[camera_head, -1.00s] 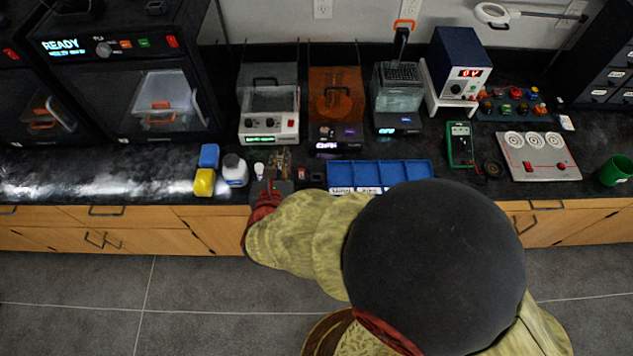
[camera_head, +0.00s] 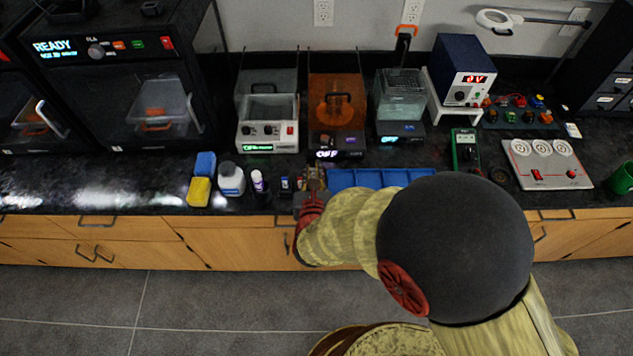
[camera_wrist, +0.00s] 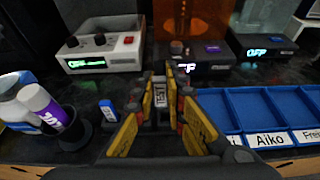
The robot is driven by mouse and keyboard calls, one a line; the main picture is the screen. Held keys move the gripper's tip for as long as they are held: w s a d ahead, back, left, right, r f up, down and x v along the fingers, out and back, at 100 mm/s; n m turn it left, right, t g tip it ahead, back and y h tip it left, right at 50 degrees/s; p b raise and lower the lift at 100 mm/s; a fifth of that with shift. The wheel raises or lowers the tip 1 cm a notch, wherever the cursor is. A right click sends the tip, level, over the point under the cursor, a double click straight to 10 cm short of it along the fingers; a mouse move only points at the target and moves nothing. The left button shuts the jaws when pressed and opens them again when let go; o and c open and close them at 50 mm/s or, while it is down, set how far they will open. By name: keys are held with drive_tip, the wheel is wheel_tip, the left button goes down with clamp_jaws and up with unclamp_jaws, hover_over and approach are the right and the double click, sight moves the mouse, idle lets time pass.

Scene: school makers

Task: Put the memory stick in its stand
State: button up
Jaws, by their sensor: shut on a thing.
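My gripper (camera_wrist: 160,112) has yellow finger pads with red and grey parts. It is shut on a small silvery-grey piece (camera_wrist: 160,95), seemingly the memory stick, upright between the fingertips. Its lower end is hidden by the fingers. In the head view my gripper (camera_head: 312,182) is low over the counter's front part, left of the blue tray, and covers what it holds. A small blue upright thing (camera_wrist: 108,111) with a pale marking stands on a dark base just left of the fingers. I cannot make out the memory stick's stand; the fingers may hide it.
A purple-and-white tube (camera_wrist: 42,106) leans in a dark cup beside a white bottle (camera_head: 231,180). A blue compartment tray (camera_head: 380,178) with name labels lies close on the right. Bench machines (camera_head: 268,122) stand behind. The counter's front edge is near.

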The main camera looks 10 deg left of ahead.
drive_tip(key=shift+w+d+f, duration=0.25)
drive_tip(key=shift+f, duration=0.1)
drive_tip(key=f+b, duration=0.1)
drive_tip(key=f, duration=0.1)
drive_tip(key=f+b, duration=0.1)
drive_tip(key=f, duration=0.1)
drive_tip(key=shift+w+d, duration=0.15)
drive_tip(key=shift+w, duration=0.05)
drive_tip(key=shift+r, duration=0.2)
drive_tip(key=o, duration=0.5)
drive_tip(key=shift+c, duration=0.2)
drive_tip(key=shift+s, duration=0.1)
